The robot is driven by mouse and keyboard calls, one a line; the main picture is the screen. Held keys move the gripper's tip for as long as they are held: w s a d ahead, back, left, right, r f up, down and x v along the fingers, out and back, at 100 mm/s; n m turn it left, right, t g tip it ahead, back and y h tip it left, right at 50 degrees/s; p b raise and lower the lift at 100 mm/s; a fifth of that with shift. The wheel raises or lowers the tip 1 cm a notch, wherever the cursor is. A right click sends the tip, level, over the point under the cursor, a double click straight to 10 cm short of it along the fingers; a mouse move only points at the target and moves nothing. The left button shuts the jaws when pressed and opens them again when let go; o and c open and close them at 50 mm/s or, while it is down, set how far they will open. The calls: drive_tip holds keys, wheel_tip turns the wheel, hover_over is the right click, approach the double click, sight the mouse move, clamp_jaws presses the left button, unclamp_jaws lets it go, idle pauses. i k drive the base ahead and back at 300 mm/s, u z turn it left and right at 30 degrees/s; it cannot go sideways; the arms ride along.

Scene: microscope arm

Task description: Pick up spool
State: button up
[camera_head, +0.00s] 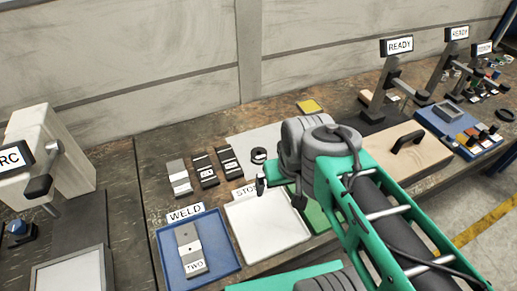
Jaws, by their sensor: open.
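A small dark round object (259,155) with a pale centre, which looks like the spool, rests near the edge of a light grey sheet on the bench. My gripper (280,193) is just below and to the right of it in the picture, with its dark fingers apart. The gripper is open, and I see nothing between the fingers. My grey wrist and green arm cover the bench to the right of the spool. The spool and the gripper look apart, but I cannot tell the exact gap.
A blue WELD tray (163,254) holds a metal plate marked TWO. A white tray (268,229) lies beside it. Several small plates (205,172) lie left of the spool. A wooden board with a black handle (408,141) and a blue tray (443,128) are at right.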

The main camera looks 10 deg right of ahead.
sight(258, 154)
drive_tip(key=k, duration=0.5)
drive_tip(key=u, duration=3.55)
drive_tip(key=k, duration=0.9)
drive_tip(key=z, duration=1.05)
drive_tip(key=i, duration=0.45)
